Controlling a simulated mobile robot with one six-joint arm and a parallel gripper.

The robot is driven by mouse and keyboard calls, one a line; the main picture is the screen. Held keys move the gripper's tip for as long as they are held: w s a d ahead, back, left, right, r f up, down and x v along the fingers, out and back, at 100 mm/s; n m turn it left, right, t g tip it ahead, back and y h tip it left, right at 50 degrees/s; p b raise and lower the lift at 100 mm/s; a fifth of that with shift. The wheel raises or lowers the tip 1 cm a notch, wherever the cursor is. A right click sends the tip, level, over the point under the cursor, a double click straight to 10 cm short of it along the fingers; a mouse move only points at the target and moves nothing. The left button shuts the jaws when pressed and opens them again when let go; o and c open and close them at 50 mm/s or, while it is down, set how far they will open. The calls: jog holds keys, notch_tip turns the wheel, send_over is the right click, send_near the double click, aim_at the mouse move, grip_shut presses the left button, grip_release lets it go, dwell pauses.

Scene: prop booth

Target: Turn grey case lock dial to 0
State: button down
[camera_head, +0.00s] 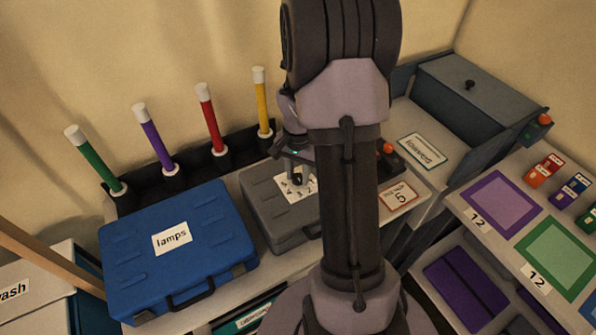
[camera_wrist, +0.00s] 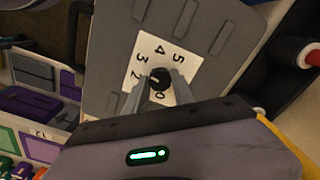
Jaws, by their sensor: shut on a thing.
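The grey case (camera_head: 262,205) lies on the counter right of the blue case, partly hidden behind my arm. In the wrist view the grey case (camera_wrist: 112,62) fills the upper middle. A white card (camera_wrist: 178,72) on its lid carries digits around a black dial (camera_wrist: 160,77). The 5, 4, 3 and 2 are readable, and a 0 shows below the dial. A small light mark on the dial seems to face left, near the 2, but it is hard to read. My gripper (camera_wrist: 161,84) has one finger on each side of the dial and is shut on it.
A blue case (camera_head: 205,245) labelled lamps stands to the left. Several coloured tubes, including a yellow one (camera_head: 262,100), stand upright in a black rack behind. A card with a 5 (camera_head: 398,198) and a dark box (camera_head: 465,90) are on the right.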

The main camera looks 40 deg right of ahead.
jog(key=n+p, duration=0.2)
jog(key=n, duration=0.5)
jog(key=shift+r, duration=0.1)
jog(key=n+p, duration=0.1)
jog(key=n, duration=0.3)
jog(key=n+p, duration=0.1)
jog(key=n, duration=0.3)
jog(key=shift+n+p, duration=0.3)
jog(key=shift+p, duration=0.05)
jog(key=n+p, duration=0.1)
jog(key=n, duration=0.3)
jog(key=shift+n+p, duration=0.8)
jog(key=shift+n, duration=1.7)
jog(key=c, duration=1.1)
grip_release()
jog(key=shift+o, duration=0.2)
